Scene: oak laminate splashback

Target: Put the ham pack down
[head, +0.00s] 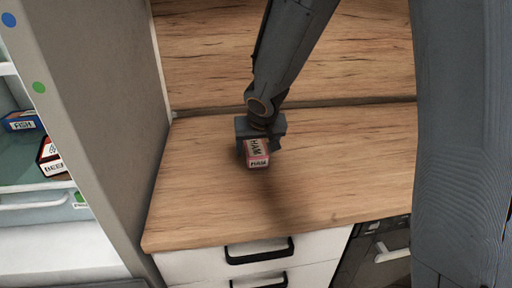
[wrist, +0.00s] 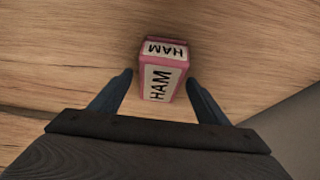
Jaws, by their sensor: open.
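The ham pack (head: 257,160) is a small pink box with white labels reading HAM. It rests on the oak worktop (head: 340,185), towards the back. My gripper (head: 258,146) is directly over it, pointing down. In the wrist view the ham pack (wrist: 163,72) lies between and ahead of the two fingers of my gripper (wrist: 160,82). The fingers are spread, with a gap on each side of the pack. The back part of the pack is hidden by my gripper in the head view.
An open fridge (head: 35,170) stands at the left, with a fish pack (head: 22,122) and a beef pack (head: 52,157) on a shelf. The oak splashback (head: 360,50) rises behind the worktop. Drawers with a black handle (head: 260,251) are below. The worktop around the pack is clear.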

